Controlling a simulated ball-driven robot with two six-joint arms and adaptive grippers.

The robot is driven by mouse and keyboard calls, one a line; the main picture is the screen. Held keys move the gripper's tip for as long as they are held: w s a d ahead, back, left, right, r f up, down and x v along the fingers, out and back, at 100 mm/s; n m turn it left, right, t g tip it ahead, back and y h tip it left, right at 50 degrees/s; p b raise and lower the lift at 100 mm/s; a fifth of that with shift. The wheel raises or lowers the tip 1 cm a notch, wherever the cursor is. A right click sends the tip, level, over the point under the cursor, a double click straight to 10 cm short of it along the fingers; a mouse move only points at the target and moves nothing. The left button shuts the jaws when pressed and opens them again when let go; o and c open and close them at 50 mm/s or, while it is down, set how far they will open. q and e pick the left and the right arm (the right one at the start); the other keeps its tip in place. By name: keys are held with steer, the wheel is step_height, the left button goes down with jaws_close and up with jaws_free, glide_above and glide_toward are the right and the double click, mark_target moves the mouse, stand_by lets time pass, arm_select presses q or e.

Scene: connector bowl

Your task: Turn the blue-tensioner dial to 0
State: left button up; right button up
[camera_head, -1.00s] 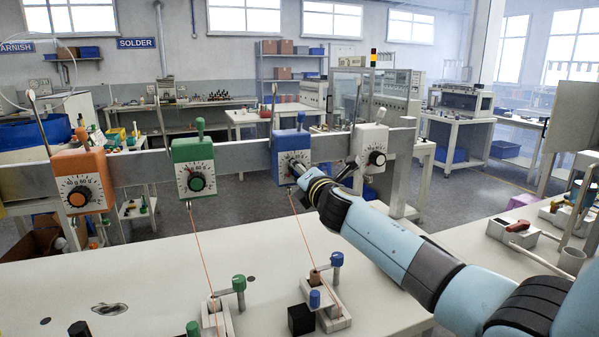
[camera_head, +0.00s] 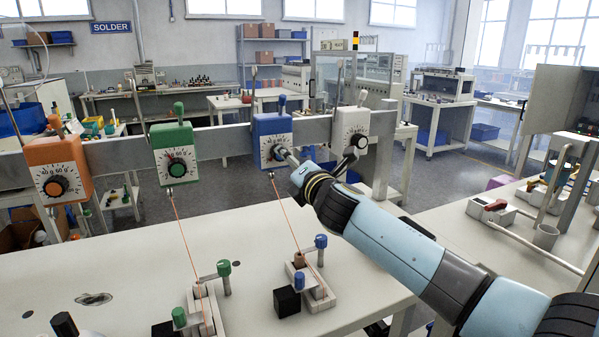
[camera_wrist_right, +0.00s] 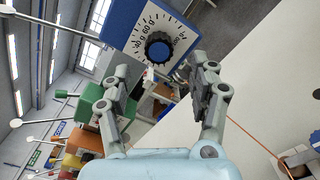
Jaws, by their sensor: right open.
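The blue tensioner (camera_head: 266,128) hangs on the metal rail, third from the left in the head view. Its white dial face and blue knob (camera_wrist_right: 158,49) show clearly in the right wrist view, with printed numbers around the knob; I cannot tell which number it is set to. My right gripper (camera_wrist_right: 163,76) is open and empty, its two fingers apart just short of the knob, one to each side. In the head view the right gripper (camera_head: 286,156) partly covers the blue tensioner's dial. My left gripper is not in view.
Orange (camera_head: 57,168), green (camera_head: 174,153) and white (camera_head: 351,142) tensioners share the rail (camera_head: 220,139), the white one close beside my right wrist. Orange threads run from the green and blue ones down to small fixtures on the white table (camera_head: 130,262). A black block (camera_head: 287,302) stands there.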

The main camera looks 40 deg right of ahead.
steer(key=v, duration=0.6)
stand_by(0.3)
